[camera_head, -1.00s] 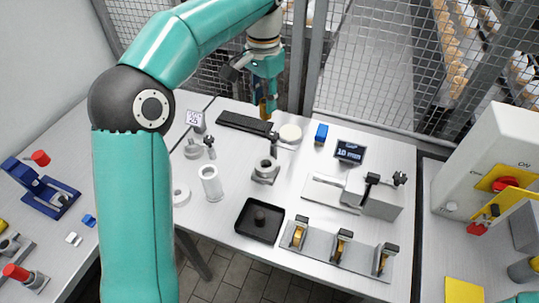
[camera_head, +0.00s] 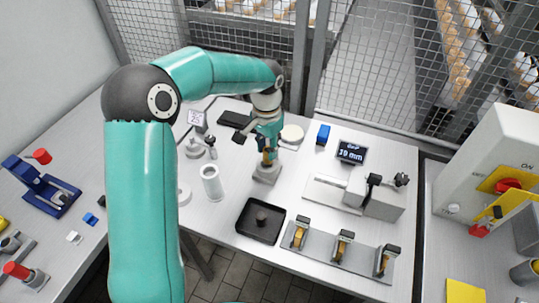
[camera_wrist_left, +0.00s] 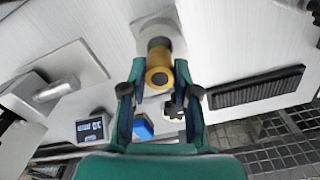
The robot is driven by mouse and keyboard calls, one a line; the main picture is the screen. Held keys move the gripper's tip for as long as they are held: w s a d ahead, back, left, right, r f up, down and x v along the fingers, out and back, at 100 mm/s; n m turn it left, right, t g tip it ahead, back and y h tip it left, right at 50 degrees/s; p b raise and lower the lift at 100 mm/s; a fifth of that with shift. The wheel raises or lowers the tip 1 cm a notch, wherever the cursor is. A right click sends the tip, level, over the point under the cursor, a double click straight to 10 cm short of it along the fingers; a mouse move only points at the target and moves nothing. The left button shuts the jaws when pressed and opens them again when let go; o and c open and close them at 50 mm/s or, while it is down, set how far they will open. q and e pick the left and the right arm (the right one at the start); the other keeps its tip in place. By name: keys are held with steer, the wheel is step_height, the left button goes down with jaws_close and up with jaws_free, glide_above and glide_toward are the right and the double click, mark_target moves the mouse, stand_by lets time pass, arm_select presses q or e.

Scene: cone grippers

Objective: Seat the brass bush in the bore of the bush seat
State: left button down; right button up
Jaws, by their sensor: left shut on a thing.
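My left gripper (camera_head: 266,157) is low over the grey bush seat (camera_head: 267,175) in the middle of the table. In the left wrist view it is shut on the brass bush (camera_wrist_left: 159,72), a short gold ring with a hole. The bush seat (camera_wrist_left: 152,26) shows just beyond the bush there, as a light square block with a round boss. The bush lines up roughly with the boss; I cannot tell whether they touch. The gripper hides the bore in the head view. My right gripper is not in view.
A white cylinder (camera_head: 211,183) stands left of the seat, and a black tray (camera_head: 245,228) is in front. A rack (camera_head: 330,257) with several brass-coloured parts is front right. A measuring fixture (camera_head: 375,197) and a display (camera_head: 351,152) are right.

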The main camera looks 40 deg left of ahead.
mark_target(267, 151)
arm_select(q)
step_height(267, 151, down, 2)
steer(key=shift+s+f, duration=0.1)
steer(key=shift+f, duration=0.1)
steer(key=shift+s+f, duration=0.15)
steer(key=shift+f, duration=0.3)
steer(key=c, duration=1.1)
jaws_free()
steer(key=shift+c, duration=0.2)
steer(key=shift+o, duration=1.4)
steer(key=shift+w, duration=0.25)
steer(key=shift+r, duration=0.1)
steer(key=shift+r, duration=0.1)
